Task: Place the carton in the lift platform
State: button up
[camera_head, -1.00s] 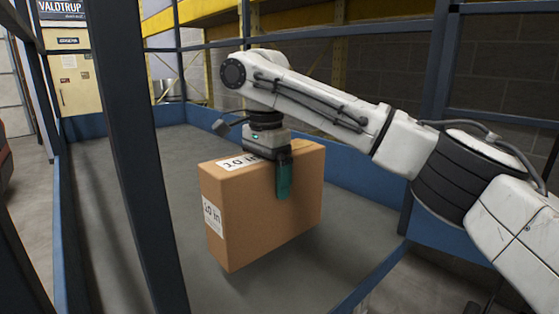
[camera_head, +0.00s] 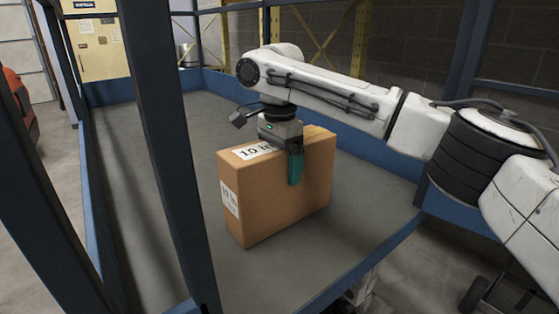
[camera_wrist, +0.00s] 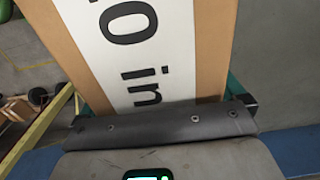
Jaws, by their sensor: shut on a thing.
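The brown carton (camera_head: 275,205) with white "10 in" labels is upright over the grey floor of the lift platform (camera_head: 190,115), inside its blue-framed sides. Whether its base touches the floor or hangs just above it, I cannot tell. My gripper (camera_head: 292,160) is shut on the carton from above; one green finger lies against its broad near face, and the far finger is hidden. In the wrist view the carton's top (camera_wrist: 205,50) and its label fill the middle, close under the gripper.
A dark blue upright post (camera_head: 165,150) stands at the left front of the platform. A low blue wall (camera_head: 370,150) runs behind the carton, and a blue edge rail (camera_head: 365,265) crosses the front right. Bare platform floor lies left of and behind the carton.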

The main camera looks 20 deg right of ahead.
jog(key=o, duration=1.7)
jog(key=shift+f, duration=0.1)
notch_tip(320, 180, up, 12)
jog(key=shift+r+b, duration=0.15)
jog(key=shift+b, duration=0.15)
